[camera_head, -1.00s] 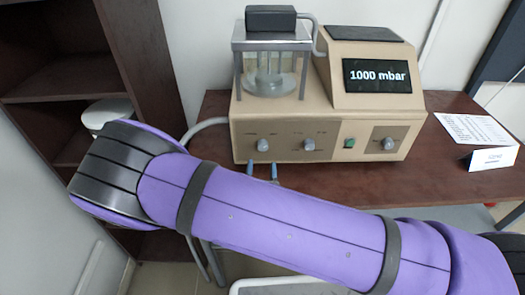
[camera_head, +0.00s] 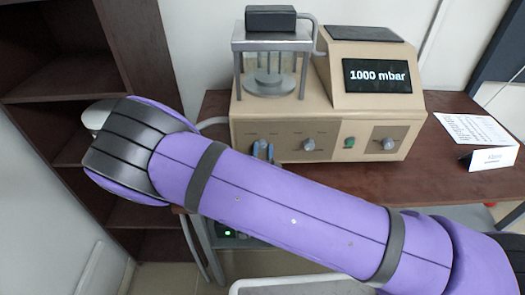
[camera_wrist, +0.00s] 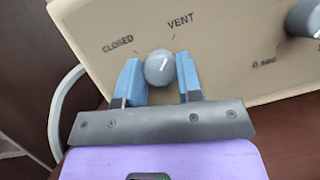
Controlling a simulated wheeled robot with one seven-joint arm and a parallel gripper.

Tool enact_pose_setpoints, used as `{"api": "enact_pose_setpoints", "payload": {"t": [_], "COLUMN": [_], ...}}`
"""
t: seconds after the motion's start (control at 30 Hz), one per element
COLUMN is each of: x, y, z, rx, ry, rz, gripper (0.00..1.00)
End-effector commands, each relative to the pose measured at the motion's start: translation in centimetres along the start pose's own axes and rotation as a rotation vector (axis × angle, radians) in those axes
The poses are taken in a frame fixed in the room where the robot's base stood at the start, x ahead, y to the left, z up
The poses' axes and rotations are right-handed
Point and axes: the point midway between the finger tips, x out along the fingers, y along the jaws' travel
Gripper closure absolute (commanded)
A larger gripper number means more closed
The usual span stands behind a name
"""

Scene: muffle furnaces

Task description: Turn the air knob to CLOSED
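The air knob (camera_head: 262,145) is the leftmost knob on the front of the beige unit. In the wrist view the grey air knob (camera_wrist: 160,67) has a white mark pointing up and slightly right, towards the printed word VENT (camera_wrist: 181,21). The word CLOSED (camera_wrist: 118,45) is printed to its upper left. My gripper (camera_wrist: 160,70) has its blue fingers on both sides of the knob, and they look shut on it, with no clear gap. In the head view my gripper (camera_head: 263,151) is mostly hidden behind my purple arm.
A second knob (camera_head: 308,145), a green switch (camera_head: 350,143) and a third knob (camera_head: 389,144) sit to the right on the beige panel. The display (camera_head: 377,76) reads 1000 mbar. A glass vessel (camera_head: 270,75) stands on top. A dark shelf (camera_head: 60,80) is at the left.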

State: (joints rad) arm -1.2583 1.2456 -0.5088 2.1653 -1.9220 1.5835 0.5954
Motion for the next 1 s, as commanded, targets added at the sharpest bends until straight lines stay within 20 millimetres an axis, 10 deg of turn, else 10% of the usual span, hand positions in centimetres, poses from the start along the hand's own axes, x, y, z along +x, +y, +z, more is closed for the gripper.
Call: {"api": "enact_pose_setpoints", "payload": {"t": [1.0], "x": [-0.08], "y": [-0.34], "z": [0.02], "rx": [-0.550], "ry": [0.002], "rz": [0.230], "gripper": [0.90]}}
